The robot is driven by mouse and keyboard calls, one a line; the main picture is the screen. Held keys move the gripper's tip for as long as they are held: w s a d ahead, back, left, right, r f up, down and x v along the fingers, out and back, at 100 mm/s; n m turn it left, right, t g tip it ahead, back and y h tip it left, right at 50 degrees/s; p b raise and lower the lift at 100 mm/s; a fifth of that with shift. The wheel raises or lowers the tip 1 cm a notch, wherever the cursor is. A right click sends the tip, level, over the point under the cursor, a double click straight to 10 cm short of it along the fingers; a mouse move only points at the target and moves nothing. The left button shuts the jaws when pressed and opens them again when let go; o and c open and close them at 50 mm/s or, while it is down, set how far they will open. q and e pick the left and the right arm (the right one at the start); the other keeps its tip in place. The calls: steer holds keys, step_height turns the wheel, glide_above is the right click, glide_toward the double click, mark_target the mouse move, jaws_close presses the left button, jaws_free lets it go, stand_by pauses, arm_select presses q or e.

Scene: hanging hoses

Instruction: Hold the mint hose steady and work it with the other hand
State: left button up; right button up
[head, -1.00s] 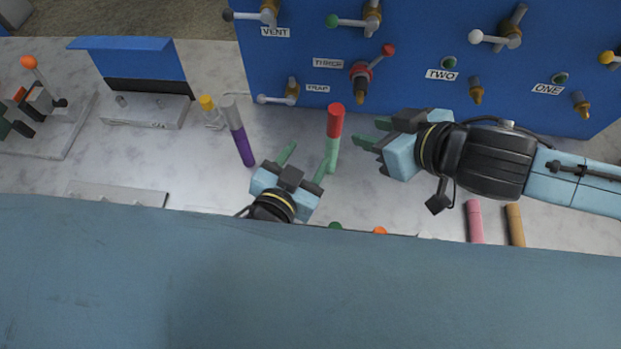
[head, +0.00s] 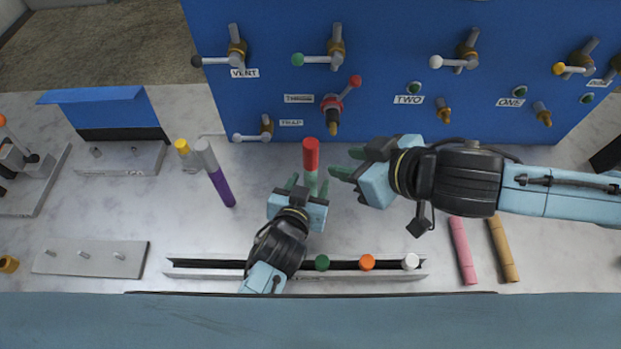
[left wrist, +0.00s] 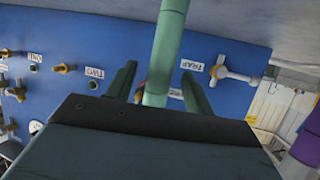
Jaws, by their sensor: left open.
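The mint hose (head: 312,184) hangs upright below a red upper part (head: 311,153) in the head view. In the left wrist view the mint hose (left wrist: 167,45) runs down the middle, with one green finger on each side. My left gripper (head: 308,186) is open around the lower mint part, and I see gaps beside the hose in the wrist view. My right gripper (head: 349,164) is just right of the hose, its fingers apart and pointing left towards it, with nothing visible between them. The hose's lower end is hidden by my left gripper.
A purple and grey hose (head: 221,184) hangs to the left. The blue panel (head: 280,60) with levers stands behind. A rail (head: 208,270) with coloured knobs lies in front. Pink (head: 462,250) and tan (head: 503,248) pieces are at the right.

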arm_select(q)
steer(key=shift+x, duration=1)
steer(key=c, duration=1.1)
arm_select(e)
steer(key=shift+o, duration=1.7)
steer(key=shift+w, duration=0.4)
step_height(320, 180, up, 6)
steer(key=m+g+h, duration=0.7)
steer(key=m, duration=0.6)
glide_above(311, 143)
step_height(311, 143, down, 12)
